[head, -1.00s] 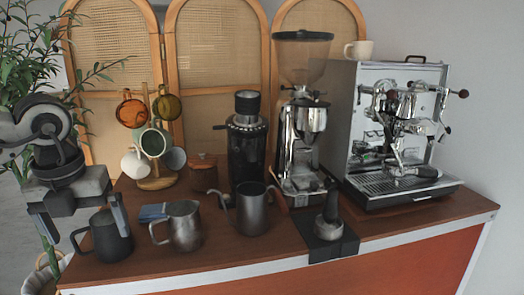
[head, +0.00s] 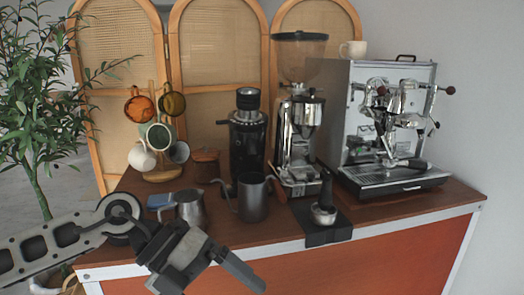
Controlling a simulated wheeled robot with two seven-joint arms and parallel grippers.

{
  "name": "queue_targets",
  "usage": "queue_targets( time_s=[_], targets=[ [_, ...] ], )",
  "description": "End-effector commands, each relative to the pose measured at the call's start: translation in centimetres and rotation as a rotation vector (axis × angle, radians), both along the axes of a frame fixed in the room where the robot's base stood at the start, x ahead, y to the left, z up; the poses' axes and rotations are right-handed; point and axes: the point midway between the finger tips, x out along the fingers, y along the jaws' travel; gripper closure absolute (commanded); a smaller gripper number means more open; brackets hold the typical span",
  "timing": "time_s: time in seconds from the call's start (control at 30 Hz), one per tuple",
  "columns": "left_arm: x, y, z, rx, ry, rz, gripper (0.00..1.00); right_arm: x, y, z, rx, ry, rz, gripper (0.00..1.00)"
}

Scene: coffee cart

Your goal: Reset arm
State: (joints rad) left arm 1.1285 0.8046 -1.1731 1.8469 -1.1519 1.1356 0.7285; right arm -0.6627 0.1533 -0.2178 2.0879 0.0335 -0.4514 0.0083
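My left gripper (head: 205,268) is at the bottom of the head view, in front of the counter's front edge, tilted down to the right. One finger shows, standing well out from the palm's side, with nothing seen held; the other side is cut off by the lower picture edge. My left arm comes in from the left edge. My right gripper is not in view.
On the wooden counter (head: 400,211) stand a steel pitcher (head: 191,208), a gooseneck kettle (head: 254,200), two grinders (head: 247,150) (head: 300,135), a mug tree (head: 163,175) and an espresso machine (head: 345,115). A tamper mat (head: 315,236) lies at the front edge. A plant (head: 40,120) stands left.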

Motion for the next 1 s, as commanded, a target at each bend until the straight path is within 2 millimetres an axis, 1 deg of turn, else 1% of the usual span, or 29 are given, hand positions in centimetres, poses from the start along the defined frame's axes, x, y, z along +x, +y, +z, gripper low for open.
queue_targets(
  time_s=[0.03, 0.1, 0.2, 0.27, 0.33, 0.37, 0.43, 0.47, 0.5, 0.57, 0.6, 0.67, 0.7, 0.77, 0.8, 0.9, 1.0],
  targets=[
    [-1.7, -2.9, 0.0, -0.156, 0.068, -0.006, 0.02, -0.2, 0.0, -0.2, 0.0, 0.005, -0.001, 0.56],
    [-2.9, -6.0, 1.2, -0.369, 0.146, 0.03, 0.02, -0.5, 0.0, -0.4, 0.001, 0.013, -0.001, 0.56],
    [-3.3, -8.4, 3.1, -0.649, 0.268, 0.148, 0.02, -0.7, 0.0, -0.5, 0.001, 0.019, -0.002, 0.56],
    [-2.9, -9.0, 4.0, -0.799, 0.347, 0.254, 0.02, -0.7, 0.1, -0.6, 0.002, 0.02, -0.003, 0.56],
    [-1.7, -8.7, 4.3, -0.95, 0.44, 0.41, 0.02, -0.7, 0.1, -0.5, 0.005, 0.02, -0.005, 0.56],
    [-1.1, -8.3, 4.2, -1.006, 0.483, 0.484, 0.02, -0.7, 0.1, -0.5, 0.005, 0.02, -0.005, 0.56],
    [0.5, -6.9, 2.9, -1.112, 0.583, 0.681, 0.02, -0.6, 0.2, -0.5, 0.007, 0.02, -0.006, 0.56],
    [1.1, -6.1, 2.1, -1.147, 0.627, 0.77, 0.02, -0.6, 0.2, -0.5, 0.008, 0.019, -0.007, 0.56],
    [1.8, -4.9, 0.5, -1.181, 0.685, 0.898, 0.02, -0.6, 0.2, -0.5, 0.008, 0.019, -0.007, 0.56],
    [2.4, -2.9, -2.5, -1.21, 0.776, 1.099, 0.02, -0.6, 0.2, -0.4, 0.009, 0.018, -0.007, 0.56],
    [2.5, -1.4, -4.8, -1.212, 0.835, 1.237, 0.02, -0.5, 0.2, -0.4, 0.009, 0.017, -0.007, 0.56],
    [1.8, 0.9, -8.9, -1.188, 0.926, 1.444, 0.02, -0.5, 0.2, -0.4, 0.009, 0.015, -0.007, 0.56],
    [1.0, 2.2, -11.5, -1.159, 0.981, 1.568, 0.02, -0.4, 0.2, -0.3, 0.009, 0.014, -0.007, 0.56],
    [-0.7, 4.0, -15.0, -1.103, 1.056, 1.733, 0.02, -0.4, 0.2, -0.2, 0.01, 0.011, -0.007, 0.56],
    [-2.0, 5.0, -17.1, -1.059, 1.099, 1.828, 0.02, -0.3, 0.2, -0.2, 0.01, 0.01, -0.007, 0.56],
    [-5.3, 6.9, -21.1, -0.953, 1.189, 2.01, 0.02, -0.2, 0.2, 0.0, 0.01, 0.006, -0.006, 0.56],
    [-7.9, 8.0, -23.6, -0.871, 1.248, 2.123, 0.02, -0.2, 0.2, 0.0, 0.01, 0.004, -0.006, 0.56]
  ],
)
